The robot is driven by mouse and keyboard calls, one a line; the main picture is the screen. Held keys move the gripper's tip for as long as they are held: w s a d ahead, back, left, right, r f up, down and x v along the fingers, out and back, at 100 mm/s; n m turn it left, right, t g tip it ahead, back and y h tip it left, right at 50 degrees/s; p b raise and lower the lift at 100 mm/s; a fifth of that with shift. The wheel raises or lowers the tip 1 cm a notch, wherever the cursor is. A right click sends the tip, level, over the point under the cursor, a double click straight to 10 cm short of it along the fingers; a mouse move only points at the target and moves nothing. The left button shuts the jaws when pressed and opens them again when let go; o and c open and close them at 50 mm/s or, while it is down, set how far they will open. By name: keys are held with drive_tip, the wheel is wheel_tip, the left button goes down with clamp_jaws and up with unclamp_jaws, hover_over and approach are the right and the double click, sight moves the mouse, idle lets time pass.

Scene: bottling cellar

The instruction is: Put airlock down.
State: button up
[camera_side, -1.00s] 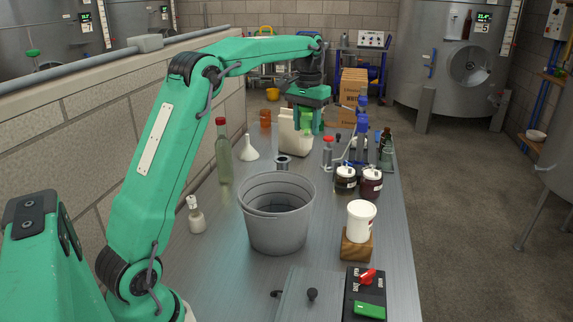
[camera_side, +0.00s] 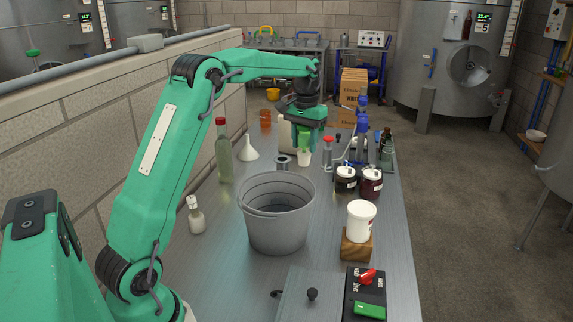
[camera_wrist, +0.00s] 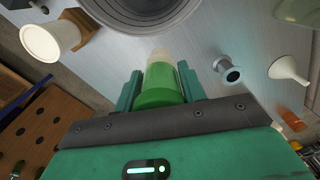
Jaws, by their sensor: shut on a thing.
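My gripper (camera_side: 304,145) is shut on the airlock, a small cylinder with a green part and a pale, cloudy end. In the side view the airlock (camera_side: 304,157) hangs upright below the jaws, behind the grey bucket (camera_side: 276,240), low over the steel bench (camera_side: 215,262). I cannot tell whether its lower end touches the bench. In the wrist view the airlock (camera_wrist: 164,88) sits between the two green fingers (camera_wrist: 162,88), its pale end pointing away from the gripper.
A pale canister (camera_side: 285,136) is partly hidden behind my gripper. A red-topped dispenser (camera_side: 327,152) and dark jars (camera_side: 346,179) are to the right.

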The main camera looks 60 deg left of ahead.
sight(304, 158)
wheel_tip(304, 158, down, 18)
drive_tip(key=shift+r, duration=0.25)
idle(0.7)
drive_tip(key=shift+f, duration=0.15)
drive_tip(key=o, duration=1)
wheel_tip(304, 158, up, 12)
drive_tip(key=shift+r, duration=0.15)
drive_tip(key=shift+d+r, duration=0.1)
idle(0.6)
